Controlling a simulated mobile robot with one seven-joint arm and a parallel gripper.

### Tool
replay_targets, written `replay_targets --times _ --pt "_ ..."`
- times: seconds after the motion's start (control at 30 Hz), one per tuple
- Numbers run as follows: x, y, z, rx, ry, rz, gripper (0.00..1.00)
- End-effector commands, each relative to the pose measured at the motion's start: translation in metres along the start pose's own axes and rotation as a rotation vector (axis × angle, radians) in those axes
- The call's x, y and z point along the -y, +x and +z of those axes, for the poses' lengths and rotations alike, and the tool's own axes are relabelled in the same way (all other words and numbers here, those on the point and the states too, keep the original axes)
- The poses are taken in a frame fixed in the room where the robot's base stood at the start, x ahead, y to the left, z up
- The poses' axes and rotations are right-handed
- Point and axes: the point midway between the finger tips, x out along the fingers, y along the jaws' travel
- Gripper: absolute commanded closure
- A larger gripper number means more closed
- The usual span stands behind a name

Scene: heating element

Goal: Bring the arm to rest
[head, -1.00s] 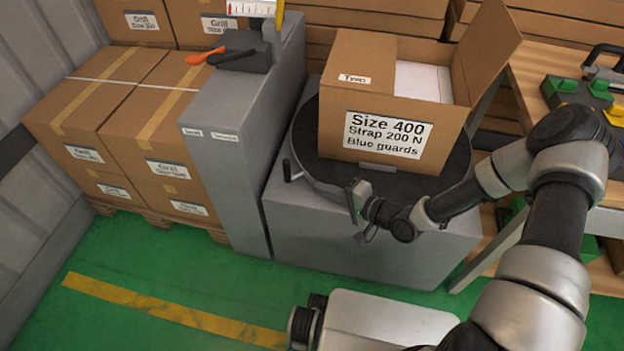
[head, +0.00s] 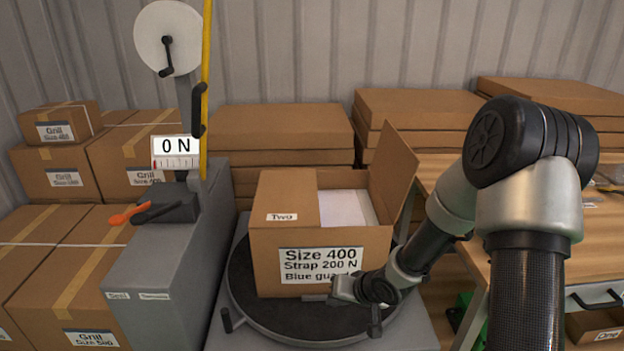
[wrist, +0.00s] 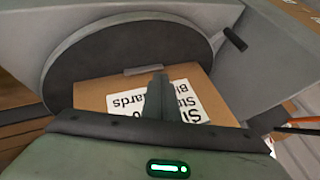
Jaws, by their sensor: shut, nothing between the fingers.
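My gripper (head: 338,291) is in front of the lower front face of an open cardboard box (head: 290,241) in the head view. My arm reaches to it from the right side of that view. In the wrist view the closed fingers (wrist: 158,98) show as one dark shape in front of the box's white label (wrist: 184,100). The fingers are shut with nothing between them. I cannot tell whether they touch the box. The box stands on a round dark turntable (head: 284,322), and one flap is up at its right.
Grill boxes (head: 60,250) are stacked farther left. A wooden workbench (head: 440,172) is at the right. Flat cartons (head: 282,130) lie behind.

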Motion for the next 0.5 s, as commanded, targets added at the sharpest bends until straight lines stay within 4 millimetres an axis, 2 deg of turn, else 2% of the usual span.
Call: replay_targets --times 0.03,0.1,0.23,0.37,0.5 --pt "-0.005 -0.026 -0.019 -0.024 -0.050 0.077 1.00" --pt "-0.015 -0.061 -0.037 -0.040 -0.099 0.184 1.00" --pt "-0.021 -0.133 -0.058 -0.062 -0.157 0.353 1.00" --pt "-0.018 -0.206 -0.062 -0.072 -0.175 0.476 1.00" --pt "-0.004 -0.278 -0.045 -0.065 -0.167 0.545 1.00"
